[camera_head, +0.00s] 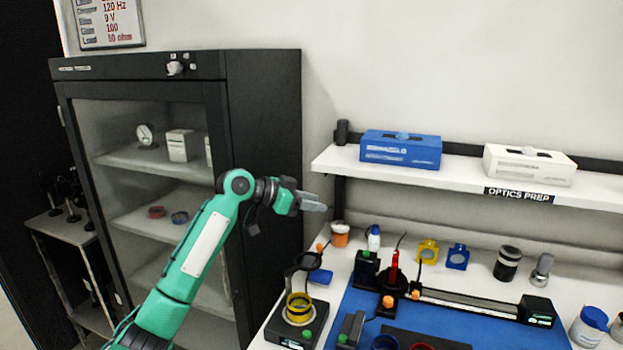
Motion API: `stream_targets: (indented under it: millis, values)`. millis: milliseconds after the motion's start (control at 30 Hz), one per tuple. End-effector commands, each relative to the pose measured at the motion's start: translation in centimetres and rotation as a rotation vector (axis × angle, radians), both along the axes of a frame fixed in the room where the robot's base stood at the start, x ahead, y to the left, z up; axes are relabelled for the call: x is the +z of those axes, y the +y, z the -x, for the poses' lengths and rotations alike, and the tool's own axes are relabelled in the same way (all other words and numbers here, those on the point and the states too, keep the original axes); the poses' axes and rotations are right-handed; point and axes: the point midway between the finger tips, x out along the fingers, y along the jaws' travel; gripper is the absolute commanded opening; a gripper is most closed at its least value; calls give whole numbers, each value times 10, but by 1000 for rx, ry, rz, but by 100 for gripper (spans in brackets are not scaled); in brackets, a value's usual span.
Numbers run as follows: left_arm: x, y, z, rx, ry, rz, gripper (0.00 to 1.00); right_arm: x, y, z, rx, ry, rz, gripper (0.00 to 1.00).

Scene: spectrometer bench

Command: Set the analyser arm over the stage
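My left gripper (314,202) hangs in the air in front of the dark cabinet's right side, up and left of the bench, and points right. It touches nothing; its grey fingers look close together, but the gap is unclear. At the bench's left front stands a black device (291,337) with a green knob and a yellow ring (299,306) on its round stage. A black ring-ended piece (307,261), which looks like the analyser arm, shows just behind the yellow ring. I cannot tell whether it overhangs the stage. My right gripper is not in view.
A blue mat (472,335) carries a rail (470,301), a red upright piece (394,266) and black blocks. An orange-banded jar (340,236) and a blue cylinder (320,276) are near the ring. A white shelf (465,174) with two boxes overhangs the back. The glass-front cabinet (265,130) stands left.

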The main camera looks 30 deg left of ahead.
Motion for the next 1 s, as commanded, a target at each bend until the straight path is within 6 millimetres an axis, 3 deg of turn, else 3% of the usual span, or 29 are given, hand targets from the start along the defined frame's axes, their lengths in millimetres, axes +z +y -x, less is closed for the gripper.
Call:
stream_targets:
  millis: [200, 400, 867, 1000]
  values:
    - [43, 0, 0, 0, -3, -1, 37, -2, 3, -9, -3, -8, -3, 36]
    - [67, 0, 0, 0, -1, 1, 37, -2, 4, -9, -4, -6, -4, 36]
    - [77, 0, 0, -1, 2, 1, 37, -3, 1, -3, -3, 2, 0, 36]
    - [80, 2, -3, 13, -2, 3, 9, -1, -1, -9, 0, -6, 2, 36]
